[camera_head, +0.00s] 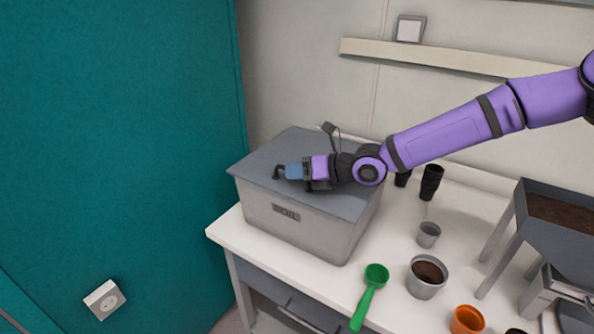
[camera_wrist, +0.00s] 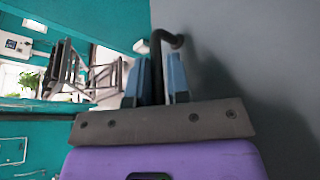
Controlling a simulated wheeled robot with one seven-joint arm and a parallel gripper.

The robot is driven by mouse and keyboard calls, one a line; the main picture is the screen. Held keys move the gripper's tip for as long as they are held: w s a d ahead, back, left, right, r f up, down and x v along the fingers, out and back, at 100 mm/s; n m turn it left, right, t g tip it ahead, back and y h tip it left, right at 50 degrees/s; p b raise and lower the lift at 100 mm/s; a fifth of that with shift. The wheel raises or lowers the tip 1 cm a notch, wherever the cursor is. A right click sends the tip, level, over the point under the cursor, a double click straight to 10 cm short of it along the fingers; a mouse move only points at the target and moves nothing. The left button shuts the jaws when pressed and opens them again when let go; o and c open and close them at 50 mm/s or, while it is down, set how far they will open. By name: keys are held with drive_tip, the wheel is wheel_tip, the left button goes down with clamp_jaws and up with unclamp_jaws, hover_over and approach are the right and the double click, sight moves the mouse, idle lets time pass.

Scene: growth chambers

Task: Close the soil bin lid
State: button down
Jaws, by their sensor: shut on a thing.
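The soil bin is a grey box (camera_head: 295,232) with a "SOIL" label on its front, standing at the left end of the white bench. Its blue-grey lid (camera_head: 290,143) lies flat across the top, with no gap visible at the front edge. My gripper (camera_head: 284,171) is over the lid near its front left, shut on the dark lid handle (camera_head: 277,173). In the wrist view, the blue fingers (camera_wrist: 160,78) are on either side of the black handle (camera_wrist: 171,40), and the lid (camera_wrist: 245,60) fills the right side. My arm hides part of the lid's right side.
Right of the bin on the bench (camera_head: 400,225) are a green scoop (camera_head: 369,290), a soil-filled pot (camera_head: 427,277), a small grey cup (camera_head: 428,234), black pots (camera_head: 431,182) and an orange pot (camera_head: 467,320). A metal hopper (camera_head: 555,225) stands far right. A teal panel (camera_head: 120,140) rises left.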

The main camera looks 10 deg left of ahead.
drive_tip(key=shift+s+f, duration=0.4)
drive_tip(key=c, duration=1.2)
unclamp_jaws()
drive_tip(key=shift+o, duration=0.2)
drive_tip(key=shift+w, duration=0.1)
drive_tip(key=shift+d+r, duration=0.15)
drive_tip(key=shift+d, duration=0.2)
wheel_tip(320, 180, up, 4)
hover_over(336, 194)
drive_tip(key=shift+f, duration=0.2)
